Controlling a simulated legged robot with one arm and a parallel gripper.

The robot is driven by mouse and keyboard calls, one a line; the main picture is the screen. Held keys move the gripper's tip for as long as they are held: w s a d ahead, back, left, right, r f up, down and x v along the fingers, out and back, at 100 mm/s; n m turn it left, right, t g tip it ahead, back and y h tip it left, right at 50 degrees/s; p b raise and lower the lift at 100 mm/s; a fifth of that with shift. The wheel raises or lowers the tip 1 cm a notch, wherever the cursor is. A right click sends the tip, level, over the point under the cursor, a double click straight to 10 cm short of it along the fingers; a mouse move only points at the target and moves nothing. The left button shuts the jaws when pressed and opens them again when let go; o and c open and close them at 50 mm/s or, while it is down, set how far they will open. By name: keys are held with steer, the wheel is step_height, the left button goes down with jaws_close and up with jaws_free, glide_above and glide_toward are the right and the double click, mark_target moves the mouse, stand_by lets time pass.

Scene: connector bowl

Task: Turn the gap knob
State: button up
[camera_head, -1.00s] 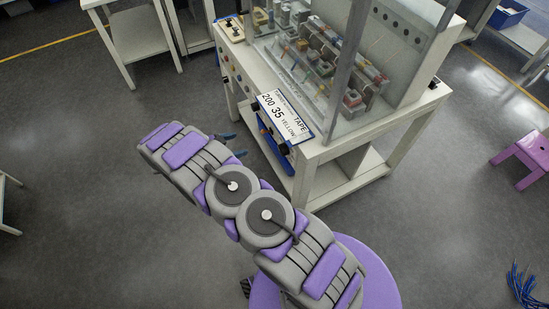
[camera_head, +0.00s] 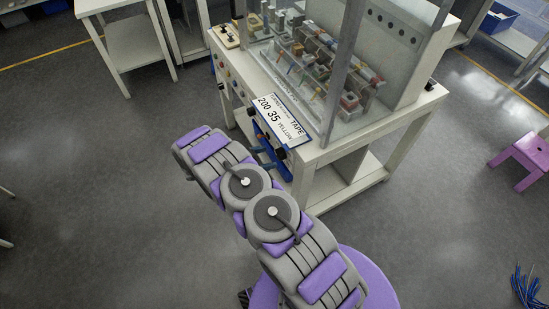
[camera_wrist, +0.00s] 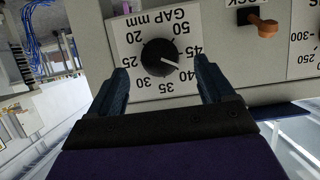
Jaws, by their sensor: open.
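The gap knob (camera_wrist: 159,58) is a round black dial with a white pointer line, on a white plate (camera_wrist: 128,35) marked "GAP mm" with numbers from 20 to 50. In the wrist view, which shows the lettering upside down, the pointer lies between 40 and 45. My gripper (camera_wrist: 162,78) is open. One blue finger is on each side of the knob, with visible space between each finger and the knob. In the head view my gripper (camera_head: 268,158) is partly hidden beside the front of the machine (camera_head: 318,152).
An orange-brown lever (camera_wrist: 262,24) stands right of the knob in the wrist view, with another dial plate (camera_wrist: 304,40) beyond it. A sign (camera_head: 281,119) is on the machine's front edge. A purple stool (camera_head: 524,158) is at the right. The floor left of my arm is clear.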

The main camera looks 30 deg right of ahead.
mark_target(277, 155)
steer(key=b+x, duration=0.1)
steer(key=x, duration=0.4)
steer(key=shift+d, duration=0.25)
steer(key=shift+a, duration=0.2)
steer(key=shift+c, duration=0.5)
steer(key=shift+d, duration=0.15)
steer(key=c, duration=1)
steer(key=shift+o, duration=0.2)
